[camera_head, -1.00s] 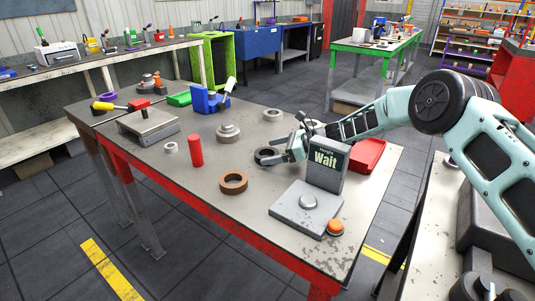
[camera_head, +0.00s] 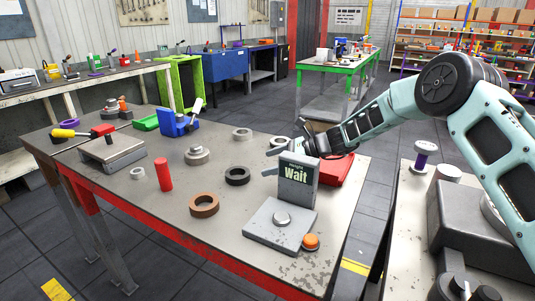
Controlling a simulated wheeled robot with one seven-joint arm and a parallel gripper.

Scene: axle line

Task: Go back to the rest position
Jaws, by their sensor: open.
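My gripper (camera_head: 273,160) is open and empty above the work table (camera_head: 225,240), partly hidden behind the grey display block reading "Wait" (camera_head: 297,172). A black ring (camera_head: 237,175) lies flat on the table to the left of my gripper, apart from it. My pale green arm reaches in from the right.
A scale plate with a round button (camera_head: 268,226) and an orange button (camera_head: 311,241) stand before the display. A red tray (camera_head: 335,170) lies behind it. A brown ring (camera_head: 204,205), a red cylinder (camera_head: 164,174) and a blue fixture (camera_head: 179,123) stand further left.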

